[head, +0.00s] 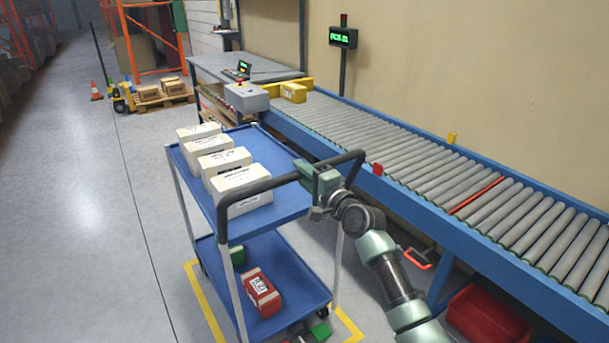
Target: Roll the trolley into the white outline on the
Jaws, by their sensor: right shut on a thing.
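The blue trolley (286,207) stands in front of me, with several white boxes (240,190) on its top shelf. A red box (262,292) and a partly hidden green box lie on its lower shelf. Its dark push handle (268,187) faces me. My right gripper (318,188) is shut on the handle near its right end. Yellow outline strips (203,303) show on the floor around the trolley's near part; the trolley hides the rest of the outline. I see no white outline.
A roller conveyor (440,190) with a blue frame runs along the right, close to the trolley. A red bin (488,318) sits under it. The floor to the left is clear.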

